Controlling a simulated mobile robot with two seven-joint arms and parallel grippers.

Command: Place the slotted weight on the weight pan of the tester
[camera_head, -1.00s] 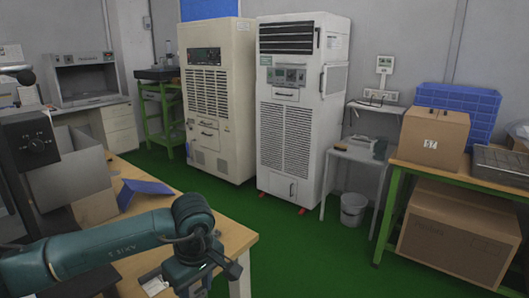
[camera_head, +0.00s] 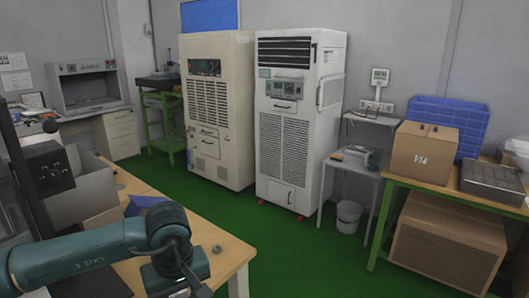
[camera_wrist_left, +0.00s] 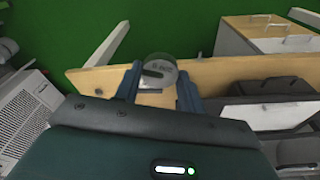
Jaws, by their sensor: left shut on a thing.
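My left gripper (camera_wrist_left: 160,88) is shut on the slotted weight (camera_wrist_left: 159,69), a small grey disc with a dark slot and markings, in the left wrist view. The disc sits between the fingertips, with the wooden table behind it. In the head view my left arm comes in at lower left over the table (camera_head: 236,256), and the fingertips are not clearly visible. A dark upright device with a round knob (camera_head: 46,167) stands at the far left, cut by the frame edge; I cannot tell whether it is the tester. No weight pan is identifiable. My right gripper is not in view.
A small grey round item (camera_head: 217,249) shows near the table edge; I cannot tell what it is. An open grey box (camera_head: 90,187) and a blue item (camera_head: 146,202) are on the table. Two tall cabinets (camera_head: 300,130) stand behind, across the green floor.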

